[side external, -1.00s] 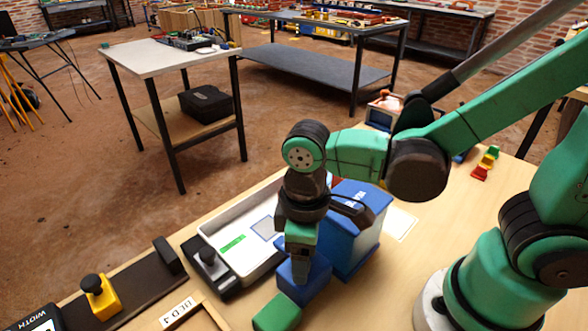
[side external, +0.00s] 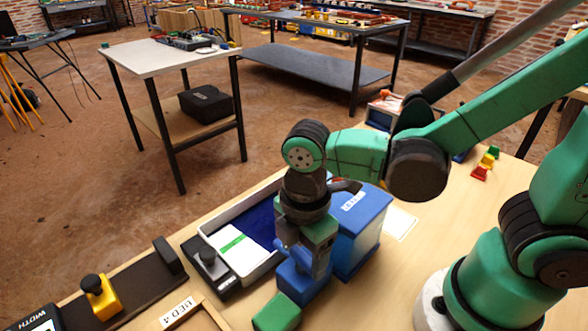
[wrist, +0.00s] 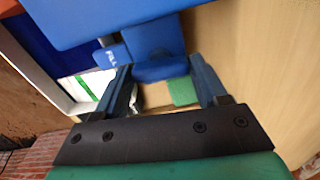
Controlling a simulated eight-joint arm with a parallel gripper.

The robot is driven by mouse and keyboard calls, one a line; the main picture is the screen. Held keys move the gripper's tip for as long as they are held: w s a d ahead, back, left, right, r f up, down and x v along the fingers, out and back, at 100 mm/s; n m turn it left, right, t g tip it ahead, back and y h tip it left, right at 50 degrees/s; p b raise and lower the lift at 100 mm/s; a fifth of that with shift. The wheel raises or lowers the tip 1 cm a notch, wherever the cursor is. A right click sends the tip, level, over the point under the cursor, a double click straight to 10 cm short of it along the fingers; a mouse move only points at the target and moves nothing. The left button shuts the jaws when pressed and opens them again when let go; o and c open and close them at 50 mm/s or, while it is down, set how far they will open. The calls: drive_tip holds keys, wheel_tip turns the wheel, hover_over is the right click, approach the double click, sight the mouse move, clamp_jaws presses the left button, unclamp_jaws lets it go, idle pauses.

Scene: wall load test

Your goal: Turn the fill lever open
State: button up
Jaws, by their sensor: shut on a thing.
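My gripper (side external: 305,258) is at the front of a blue box (side external: 368,215) with a white label on top. In the wrist view my gripper (wrist: 162,80) has its two fingers on either side of a rounded blue lever (wrist: 160,70) and is shut on it. A small blue piece (wrist: 112,55) marked "FILL" sits beside the lever. In the side view my gripper hides most of the lever. A white-rimmed tray (side external: 232,211) stands left of the box; deep blue covers much of its inside, next to a white area with a green strip.
A green block (side external: 277,312) lies at the box's front foot. A black-knobbed block (side external: 209,264) is by the tray's near end. A yellow block (side external: 101,297) sits on a dark rail at the left. Small coloured blocks (side external: 486,163) lie at the right.

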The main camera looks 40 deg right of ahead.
sight(304, 254)
drive_tip(key=shift+n, duration=0.7)
drive_tip(key=o, duration=1)
drive_tip(key=shift+r, duration=2.8)
